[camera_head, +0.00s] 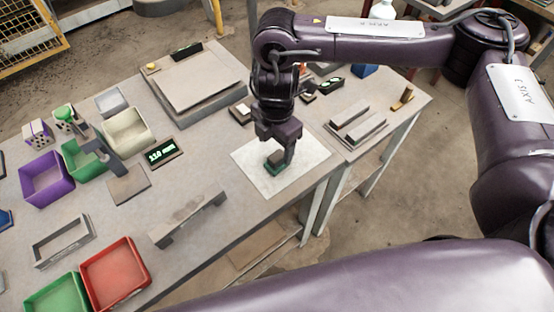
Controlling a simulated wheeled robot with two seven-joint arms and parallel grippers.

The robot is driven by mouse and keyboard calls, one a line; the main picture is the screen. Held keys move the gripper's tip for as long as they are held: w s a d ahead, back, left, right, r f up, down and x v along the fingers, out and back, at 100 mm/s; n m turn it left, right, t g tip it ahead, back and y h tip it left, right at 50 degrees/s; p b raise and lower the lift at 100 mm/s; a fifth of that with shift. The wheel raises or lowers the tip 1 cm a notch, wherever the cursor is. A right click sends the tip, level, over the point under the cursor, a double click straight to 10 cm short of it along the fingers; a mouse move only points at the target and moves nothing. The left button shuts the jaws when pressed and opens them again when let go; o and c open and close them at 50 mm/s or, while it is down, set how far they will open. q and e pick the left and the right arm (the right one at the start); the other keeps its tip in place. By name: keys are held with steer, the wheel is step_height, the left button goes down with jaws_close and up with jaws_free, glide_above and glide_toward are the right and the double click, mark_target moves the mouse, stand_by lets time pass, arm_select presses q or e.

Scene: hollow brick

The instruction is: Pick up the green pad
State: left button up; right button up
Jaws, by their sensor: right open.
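The green pad (275,168) is a small dark green block lying on a pale square sheet (254,178) on the workbench. My right gripper (281,153) points down right over the pad, with its fingers at or around it. The fingers cover part of the pad, and I cannot tell whether they touch it. The right gripper is open. My left gripper is not in view.
Purple (45,179), green and cream (128,133) bins stand on the left of the bench. Red (115,273) and green trays lie at the front left. A grey bracket (187,219) lies left of the sheet. A slotted block (356,128) sits to the right, near the bench edge.

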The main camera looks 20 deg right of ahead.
mark_target(277, 155)
steer(key=shift+d+f, duration=0.1)
steer(key=shift+d, duration=0.3)
steer(key=f, duration=0.7)
steer(key=shift+w+a+f+b, duration=0.1)
steer(key=shift+w+f+b, duration=0.05)
steer(key=shift+w+b, duration=0.2)
steer(key=shift+c, duration=0.3)
steer(key=c, duration=1)
steer(key=shift+r, duration=0.5)
step_height(277, 155, up, 19)
steer(key=p, duration=0.2)
